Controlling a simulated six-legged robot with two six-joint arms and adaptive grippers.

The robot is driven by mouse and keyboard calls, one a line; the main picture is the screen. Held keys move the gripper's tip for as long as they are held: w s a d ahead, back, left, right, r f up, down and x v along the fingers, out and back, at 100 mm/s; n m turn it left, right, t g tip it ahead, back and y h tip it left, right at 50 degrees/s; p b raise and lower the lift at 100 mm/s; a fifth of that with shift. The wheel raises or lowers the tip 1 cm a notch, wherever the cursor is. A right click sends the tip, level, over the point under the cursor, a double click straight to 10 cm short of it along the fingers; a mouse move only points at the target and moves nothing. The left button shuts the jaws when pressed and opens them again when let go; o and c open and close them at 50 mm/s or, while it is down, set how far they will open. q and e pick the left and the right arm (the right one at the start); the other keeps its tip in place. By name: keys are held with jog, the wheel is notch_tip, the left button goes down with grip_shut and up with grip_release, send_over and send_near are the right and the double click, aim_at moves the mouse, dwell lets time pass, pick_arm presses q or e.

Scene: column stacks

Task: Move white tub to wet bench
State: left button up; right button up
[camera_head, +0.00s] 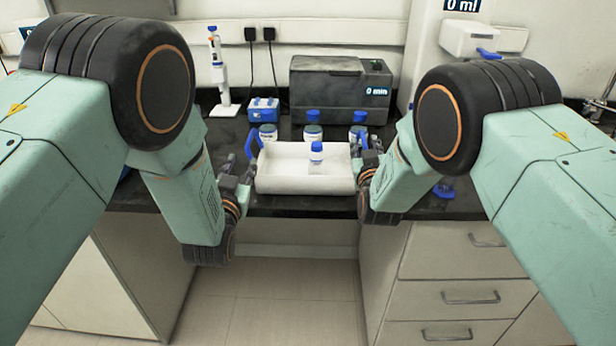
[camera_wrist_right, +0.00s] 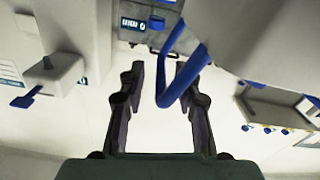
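The white tub (camera_head: 290,182) with blue handles sits at the front of the dark bench in the head view. A small white bottle with a blue cap (camera_head: 316,155) stands inside it. My left gripper (camera_head: 241,163) is at the tub's left end, beside the left blue handle (camera_head: 252,143); its fingers look apart. My right gripper (camera_head: 367,152) is at the right end. In the right wrist view its fingers (camera_wrist_right: 160,80) are open, with the right blue handle (camera_wrist_right: 168,95) showing between them. Contact with either handle cannot be told.
Several blue-capped bottles (camera_head: 312,132) stand behind the tub. A dark grey box with a "0 min" display (camera_head: 340,90), a blue rack (camera_head: 263,108) and a pipette on a stand (camera_head: 222,75) are further back. Drawers (camera_head: 455,270) and open floor (camera_head: 275,300) lie below.

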jog(key=s, duration=0.9)
jog(key=shift+a+r, duration=0.15)
jog(key=shift+a, duration=0.05)
jog(key=shift+w, duration=0.1)
